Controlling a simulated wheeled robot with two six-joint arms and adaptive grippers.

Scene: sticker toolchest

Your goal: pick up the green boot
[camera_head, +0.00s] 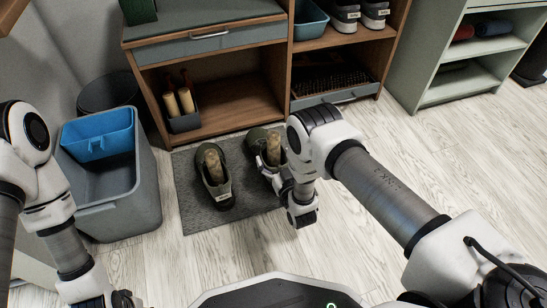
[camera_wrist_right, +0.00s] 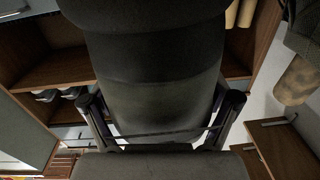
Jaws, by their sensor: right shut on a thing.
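The right-hand green boot (camera_head: 257,138) is partly hidden behind my right arm and gripper. My right gripper (camera_head: 270,174) is shut on this boot at its near end. In the right wrist view the green boot (camera_wrist_right: 155,65) fills the middle, between the two fingers of my right gripper (camera_wrist_right: 163,120). The left-hand green boot (camera_head: 217,188) rests on the mat, apart from the gripper. My left gripper (camera_head: 122,299) is only partly in view at the bottom left, its fingers unclear.
The grey mat (camera_head: 196,217) lies before a wooden bench cabinet (camera_head: 240,108) with shelves. A grey bin (camera_head: 138,207) with a blue tray (camera_head: 98,137) stands left. A pale green shelf (camera_head: 428,55) stands at the back right. The floor right of the mat is clear.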

